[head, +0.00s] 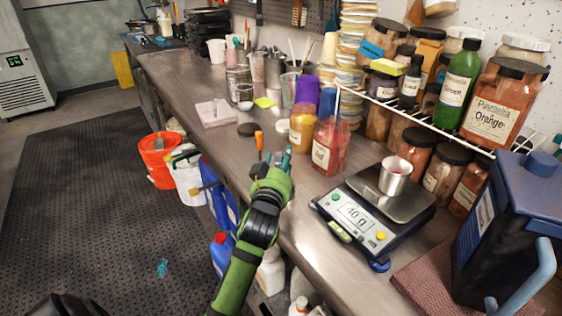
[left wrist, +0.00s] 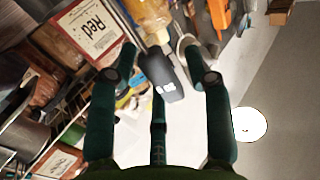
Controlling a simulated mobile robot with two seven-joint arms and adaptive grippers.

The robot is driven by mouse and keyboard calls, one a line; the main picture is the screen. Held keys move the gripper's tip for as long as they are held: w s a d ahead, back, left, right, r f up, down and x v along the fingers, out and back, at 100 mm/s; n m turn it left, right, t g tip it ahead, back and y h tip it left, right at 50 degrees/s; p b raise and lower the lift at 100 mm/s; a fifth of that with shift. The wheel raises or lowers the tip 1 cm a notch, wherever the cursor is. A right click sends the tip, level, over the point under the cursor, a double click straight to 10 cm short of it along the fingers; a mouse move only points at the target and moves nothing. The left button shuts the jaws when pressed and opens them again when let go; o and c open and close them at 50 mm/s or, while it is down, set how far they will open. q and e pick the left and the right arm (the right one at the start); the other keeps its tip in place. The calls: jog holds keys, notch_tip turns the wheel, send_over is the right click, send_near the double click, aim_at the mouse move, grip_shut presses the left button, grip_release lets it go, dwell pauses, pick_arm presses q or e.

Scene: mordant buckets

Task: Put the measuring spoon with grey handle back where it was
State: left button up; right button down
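My left gripper (head: 276,160) reaches over the counter, left of the red-orange jar (head: 330,146). In the left wrist view the fingers of my left gripper (left wrist: 160,62) stand apart. A dark grey piece (left wrist: 162,78), which looks like the grey handle of the measuring spoon, lies between them, with a gap beside the left finger. I cannot tell whether it touches the fingers. A spoon bowl is not clearly visible. In the head view the gripper hides this spot. My right gripper is not in view.
A digital scale (head: 354,214) with a metal cup (head: 395,176) stands at right. A yellow jar (head: 302,128) and a dark lid (head: 247,129) are near the gripper, beside an orange item (head: 259,141). A wire rack (head: 432,124) holds jars. The counter's left stretch is partly clear.

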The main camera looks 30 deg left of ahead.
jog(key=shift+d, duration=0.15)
pick_arm(q)
jog(key=shift+r, duration=0.2)
jog(key=shift+s+d, duration=0.15)
jog(key=shift+s, duration=0.05)
jog(key=b+v, duration=0.1)
jog(key=v, duration=1)
jog(key=shift+s, duration=0.3)
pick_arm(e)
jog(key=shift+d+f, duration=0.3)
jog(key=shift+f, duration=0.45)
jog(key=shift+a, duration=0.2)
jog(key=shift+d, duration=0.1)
